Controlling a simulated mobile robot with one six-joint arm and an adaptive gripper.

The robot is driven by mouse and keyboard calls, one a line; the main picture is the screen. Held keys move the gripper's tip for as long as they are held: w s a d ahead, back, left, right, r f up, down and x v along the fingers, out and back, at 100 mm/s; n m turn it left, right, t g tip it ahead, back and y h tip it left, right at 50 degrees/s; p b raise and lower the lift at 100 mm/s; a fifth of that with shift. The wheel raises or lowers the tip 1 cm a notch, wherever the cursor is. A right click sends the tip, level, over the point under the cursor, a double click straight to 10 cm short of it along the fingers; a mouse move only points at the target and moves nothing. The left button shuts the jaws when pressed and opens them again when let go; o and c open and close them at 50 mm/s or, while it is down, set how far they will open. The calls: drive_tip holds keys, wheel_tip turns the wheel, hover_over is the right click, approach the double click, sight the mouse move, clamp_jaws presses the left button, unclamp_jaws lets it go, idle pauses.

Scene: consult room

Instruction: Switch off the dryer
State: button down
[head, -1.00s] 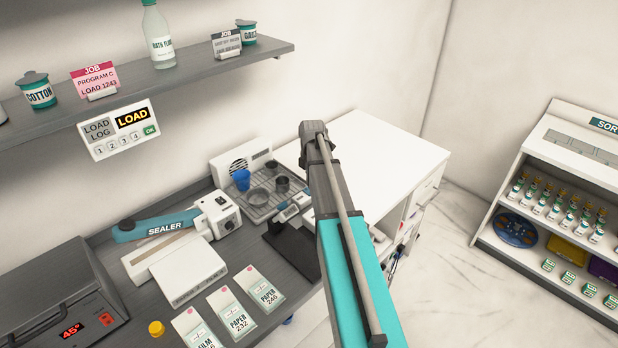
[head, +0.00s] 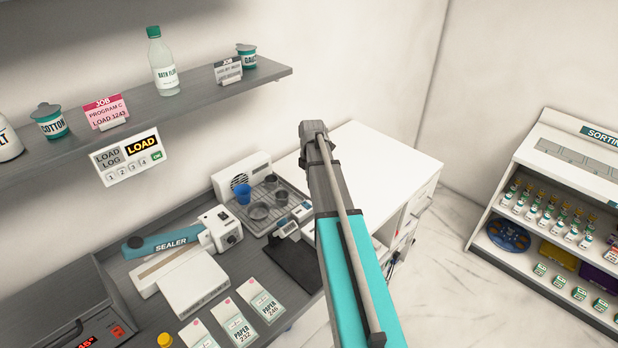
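A white unit with a round dark grille and vent slots (head: 240,179) stands against the wall at the back of the grey counter. It looks like the dryer, though no label on it can be read. A wire rack tray (head: 257,226) in front of it holds a blue cup (head: 243,194) and several dark round dishes. No switch on the unit can be made out, nor whether it is running. My turquoise and grey arm crosses the right of centre, to the right of the unit. My gripper is not in view.
A sealer (head: 171,242), paper packets (head: 267,306) and a dark box with a red display (head: 58,318) stand on the counter. A wall panel (head: 127,158) hangs under the loaded shelf (head: 215,97). A white cabinet top (head: 390,160) is bare. A sorting rack (head: 560,150) stands right.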

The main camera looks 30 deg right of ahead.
sight(305, 203)
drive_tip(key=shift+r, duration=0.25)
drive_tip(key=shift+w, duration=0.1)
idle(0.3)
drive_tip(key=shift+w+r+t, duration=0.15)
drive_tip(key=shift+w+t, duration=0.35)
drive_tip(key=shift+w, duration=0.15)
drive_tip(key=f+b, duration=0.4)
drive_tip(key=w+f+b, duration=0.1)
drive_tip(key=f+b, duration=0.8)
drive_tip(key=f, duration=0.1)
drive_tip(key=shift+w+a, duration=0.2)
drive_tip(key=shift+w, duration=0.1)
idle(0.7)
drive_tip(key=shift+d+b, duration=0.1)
drive_tip(key=shift+b, duration=0.2)
